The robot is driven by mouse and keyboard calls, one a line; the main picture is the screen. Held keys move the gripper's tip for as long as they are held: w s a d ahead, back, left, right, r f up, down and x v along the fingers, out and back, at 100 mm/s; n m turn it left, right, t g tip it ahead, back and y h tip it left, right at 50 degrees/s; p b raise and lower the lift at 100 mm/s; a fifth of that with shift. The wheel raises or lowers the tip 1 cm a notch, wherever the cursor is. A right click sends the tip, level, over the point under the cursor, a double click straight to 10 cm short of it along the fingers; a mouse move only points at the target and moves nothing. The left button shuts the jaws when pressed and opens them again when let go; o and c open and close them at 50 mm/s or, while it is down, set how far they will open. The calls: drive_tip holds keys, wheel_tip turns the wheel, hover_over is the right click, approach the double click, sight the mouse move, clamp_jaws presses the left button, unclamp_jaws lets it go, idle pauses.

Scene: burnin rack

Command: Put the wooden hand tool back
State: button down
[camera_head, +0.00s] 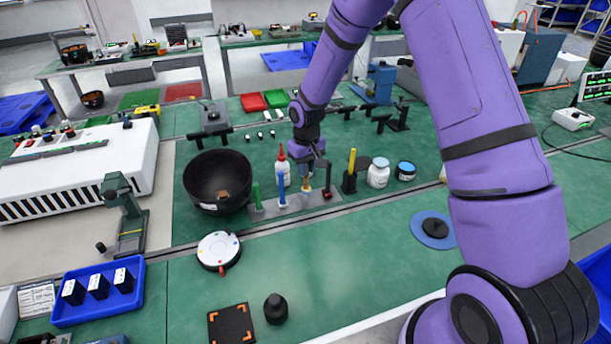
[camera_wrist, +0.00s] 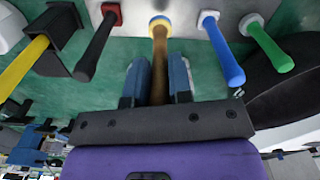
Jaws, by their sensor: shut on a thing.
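My gripper (camera_head: 308,164) is above the grey tool rack (camera_head: 313,207) on the green bench. In the wrist view my gripper (camera_wrist: 158,80) is shut on the brown wooden hand tool (camera_wrist: 160,50), one finger on each side. The wooden tool (camera_head: 306,185) points down towards the rack. Its far end meets a yellow ring (camera_wrist: 159,19) at the rack plate; I cannot tell how deeply it sits.
A black bowl (camera_head: 218,178) is left of the rack, and a red-tipped white bottle (camera_head: 282,172) is close behind it. A yellow handle in a black holder (camera_head: 350,180), a white jar (camera_head: 379,174) and a blue-lidded jar (camera_head: 405,171) stand to the right.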

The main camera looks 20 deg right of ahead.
sight(305, 184)
drive_tip(key=shift+w+f, duration=0.2)
drive_tip(key=shift+f, duration=1.55)
drive_tip(key=shift+f, duration=0.15)
drive_tip(key=c, duration=1)
unclamp_jaws()
drive_tip(key=shift+c, duration=0.2)
